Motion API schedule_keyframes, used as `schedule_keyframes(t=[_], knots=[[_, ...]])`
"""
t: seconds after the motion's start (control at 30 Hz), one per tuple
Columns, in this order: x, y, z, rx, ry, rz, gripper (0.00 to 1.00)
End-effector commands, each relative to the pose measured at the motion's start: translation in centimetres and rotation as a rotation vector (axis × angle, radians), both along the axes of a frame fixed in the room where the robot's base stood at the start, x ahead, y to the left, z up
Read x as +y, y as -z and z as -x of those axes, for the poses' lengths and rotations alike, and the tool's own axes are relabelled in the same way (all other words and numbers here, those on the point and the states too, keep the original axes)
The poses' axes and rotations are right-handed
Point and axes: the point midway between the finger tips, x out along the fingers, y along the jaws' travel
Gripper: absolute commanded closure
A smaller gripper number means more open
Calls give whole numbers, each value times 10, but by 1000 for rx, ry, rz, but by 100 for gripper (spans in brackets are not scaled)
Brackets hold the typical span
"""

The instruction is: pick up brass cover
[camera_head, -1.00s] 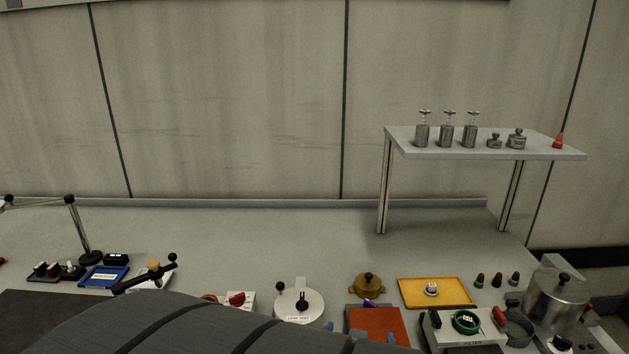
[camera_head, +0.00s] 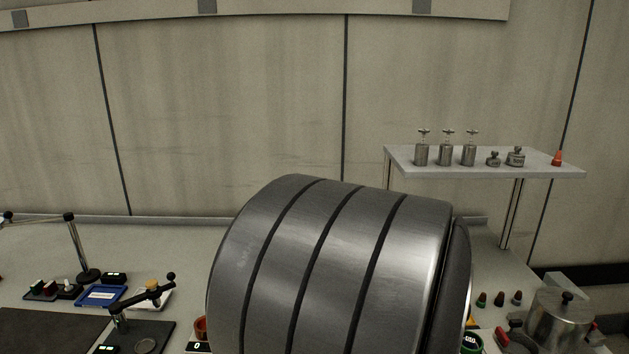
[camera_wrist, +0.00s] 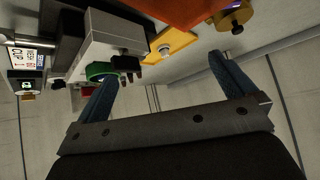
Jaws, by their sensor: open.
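The brass cover (camera_wrist: 238,17), a round brass-coloured piece with a dark knob, shows at the top right of the wrist view, partly cut off by the frame edge. In the head view it is hidden behind my large grey arm link. My gripper (camera_wrist: 162,66) is open, with its two blue fingers spread and nothing between them. The brass cover lies beyond the right finger, apart from it. My gripper does not show in the head view.
In the wrist view, an orange-red mat (camera_wrist: 165,10), a yellow tray (camera_wrist: 180,39) and a white box with a green ring (camera_wrist: 101,71) lie near the cover. A raised shelf (camera_head: 550,172) with metal weights stands back right; a metal pot (camera_head: 557,318) stands front right.

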Motion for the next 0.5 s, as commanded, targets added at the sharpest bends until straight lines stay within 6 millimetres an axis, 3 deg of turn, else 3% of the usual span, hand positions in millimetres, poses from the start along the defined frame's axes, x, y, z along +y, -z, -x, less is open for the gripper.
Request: schedule_keyframes(t=[0.43, 0.5], knots=[[-10, 1, -2, 24, 25, -16, 0], [-10, 1, -2, 24, 25, -16, 4]])
